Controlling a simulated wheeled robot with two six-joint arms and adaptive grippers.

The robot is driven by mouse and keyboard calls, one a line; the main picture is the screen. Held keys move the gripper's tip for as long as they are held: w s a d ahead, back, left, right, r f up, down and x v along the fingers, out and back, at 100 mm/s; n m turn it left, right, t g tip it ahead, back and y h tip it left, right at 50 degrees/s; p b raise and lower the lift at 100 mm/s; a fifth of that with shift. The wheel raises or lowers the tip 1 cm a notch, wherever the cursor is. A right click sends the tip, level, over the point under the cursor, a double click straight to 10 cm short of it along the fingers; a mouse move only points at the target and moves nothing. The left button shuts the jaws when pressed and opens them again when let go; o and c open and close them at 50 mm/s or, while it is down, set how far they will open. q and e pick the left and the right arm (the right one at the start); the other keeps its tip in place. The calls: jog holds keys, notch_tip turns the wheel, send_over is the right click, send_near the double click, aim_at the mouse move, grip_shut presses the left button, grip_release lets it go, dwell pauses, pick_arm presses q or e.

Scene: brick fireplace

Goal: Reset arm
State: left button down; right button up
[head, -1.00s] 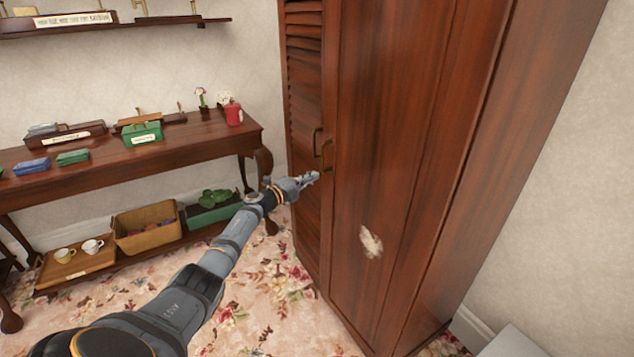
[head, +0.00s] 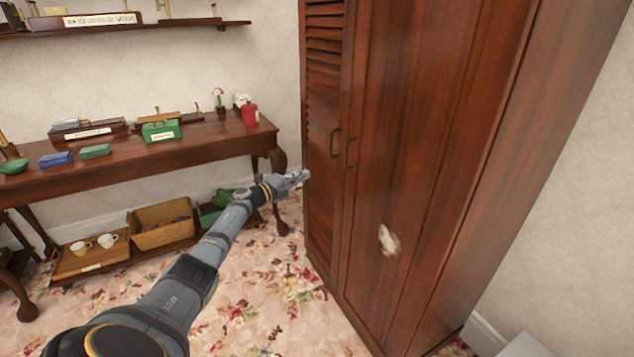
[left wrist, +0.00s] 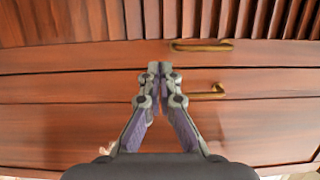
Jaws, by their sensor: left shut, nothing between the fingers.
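My left gripper (head: 298,177) is shut and empty, stretched out in front of the wooden wardrobe (head: 415,130). In the left wrist view its fingertips (left wrist: 160,68) meet with nothing between them, and the wardrobe doors fill the background. Two brass handles show on the doors, the left one (head: 335,142) and the right one (head: 351,152). In the left wrist view the handles (left wrist: 202,46) lie beyond and to the right of the fingertips, apart from them. The doors look closed. My right gripper is in neither view.
A wooden side table (head: 95,182) stands left of the wardrobe with small boxes and a red pot (head: 250,114) on top. A wicker basket (head: 162,237) and a tray with cups (head: 68,268) sit on its lower shelf. Flowered carpet (head: 265,290) is clear before the wardrobe.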

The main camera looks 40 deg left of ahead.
pick_arm(q)
jog(key=a, duration=0.1)
jog(key=a+b, duration=0.1)
jog(key=a, duration=0.1)
jog(key=s+a, duration=0.1)
jog(key=shift+a+f, duration=0.25)
jog(key=shift+a, duration=0.05)
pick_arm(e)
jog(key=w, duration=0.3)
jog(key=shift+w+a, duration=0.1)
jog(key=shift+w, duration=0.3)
pick_arm(q)
jog(key=shift+w, duration=0.15)
